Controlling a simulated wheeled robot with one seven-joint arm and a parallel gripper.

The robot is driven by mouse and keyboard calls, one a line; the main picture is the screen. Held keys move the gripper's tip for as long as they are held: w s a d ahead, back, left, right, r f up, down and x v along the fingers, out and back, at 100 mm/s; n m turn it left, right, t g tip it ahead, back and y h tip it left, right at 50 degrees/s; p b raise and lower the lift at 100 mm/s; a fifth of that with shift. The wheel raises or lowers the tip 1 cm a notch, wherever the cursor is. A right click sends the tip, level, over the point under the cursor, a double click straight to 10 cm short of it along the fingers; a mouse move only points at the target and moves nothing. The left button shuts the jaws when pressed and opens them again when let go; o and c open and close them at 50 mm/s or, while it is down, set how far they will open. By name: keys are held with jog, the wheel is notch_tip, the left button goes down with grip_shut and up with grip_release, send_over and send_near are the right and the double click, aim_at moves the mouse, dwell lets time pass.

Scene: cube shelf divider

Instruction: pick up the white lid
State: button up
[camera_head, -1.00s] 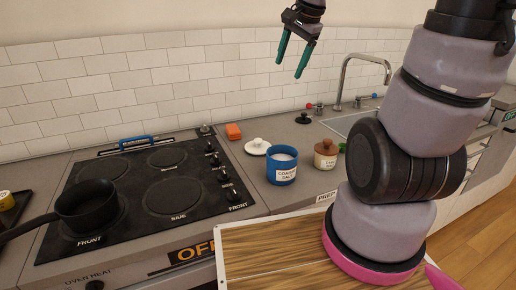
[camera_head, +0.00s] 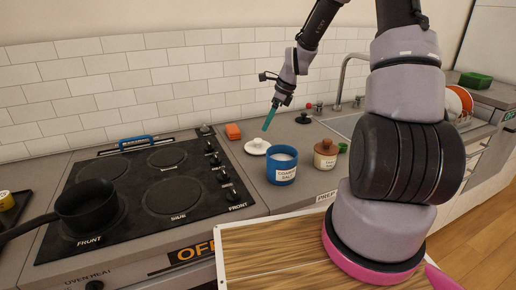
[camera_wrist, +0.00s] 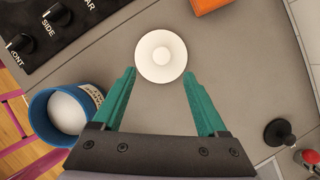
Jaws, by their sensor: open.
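The white lid (camera_head: 258,146) is a round disc with a knob and lies on the grey counter, right of the stove. In the wrist view the lid (camera_wrist: 161,56) lies just beyond the fingertips and between their lines. My gripper (camera_head: 268,124) has teal fingers and is above the lid, a little to its right, in the head view. In the wrist view my gripper (camera_wrist: 159,78) is open, with nothing between its fingers. The height gap to the lid is hard to judge.
A blue jar of white contents (camera_head: 282,166) stands close in front of the lid, without a cover. A brown-lidded jar (camera_head: 325,154) stands to the right. An orange block (camera_head: 233,131) lies behind left. A black knobbed lid (camera_head: 303,117) lies behind right. The stove (camera_head: 150,185) is left.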

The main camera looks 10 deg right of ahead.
aim_at(259, 140)
jog(key=x, duration=0.8)
jog(key=shift+w+f, duration=0.15)
jog(key=shift+w, duration=0.05)
grip_shut()
